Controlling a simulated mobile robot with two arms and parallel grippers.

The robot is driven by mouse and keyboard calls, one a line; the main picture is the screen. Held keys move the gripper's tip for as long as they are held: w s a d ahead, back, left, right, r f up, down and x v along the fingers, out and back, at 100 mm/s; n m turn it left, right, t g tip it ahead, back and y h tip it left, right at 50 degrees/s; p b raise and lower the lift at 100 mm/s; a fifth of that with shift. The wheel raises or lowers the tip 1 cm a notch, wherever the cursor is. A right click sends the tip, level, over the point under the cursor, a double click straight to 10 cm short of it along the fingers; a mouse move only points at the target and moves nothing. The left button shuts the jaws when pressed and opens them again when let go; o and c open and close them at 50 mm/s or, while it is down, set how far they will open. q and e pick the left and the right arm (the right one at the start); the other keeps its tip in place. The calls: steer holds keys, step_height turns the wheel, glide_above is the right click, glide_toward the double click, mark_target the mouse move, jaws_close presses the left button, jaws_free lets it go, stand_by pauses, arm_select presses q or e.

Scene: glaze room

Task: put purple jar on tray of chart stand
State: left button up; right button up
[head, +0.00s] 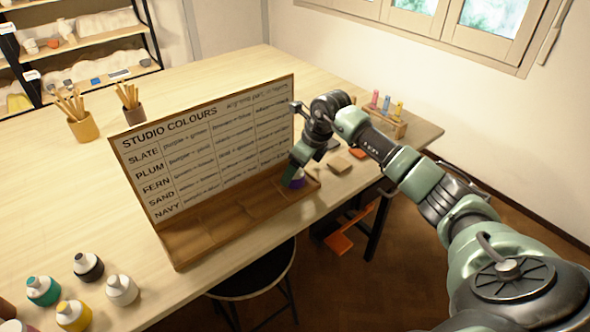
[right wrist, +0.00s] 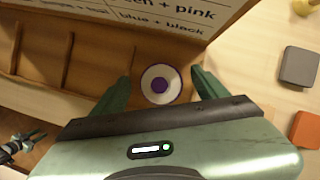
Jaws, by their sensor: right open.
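The purple jar (head: 298,183) stands at the right end of the tray (head: 185,250) of the chart stand (head: 205,145), partly hidden by my right gripper in the head view. In the right wrist view the jar (right wrist: 160,84) shows from above, upright, with a white top and a purple centre. My right gripper (right wrist: 160,88) is open, with one green finger on each side of the jar; gaps show between the fingers and the jar. A small dark and teal part at the lower left of the right wrist view looks like my left gripper (right wrist: 32,138); its jaws are unclear.
Several jars, including a yellow one (head: 74,315) and a white one (head: 121,290), stand at the table's front left. Pencil cups (head: 83,127) stand behind the chart. A grey block (right wrist: 299,67) and an orange block (right wrist: 307,129) lie right of the tray. A stool (head: 255,275) stands below.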

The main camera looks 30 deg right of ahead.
steer(key=b+v, duration=0.2)
steer(key=v, duration=0.9)
steer(key=shift+r, duration=0.25)
steer(key=shift+s, duration=0.15)
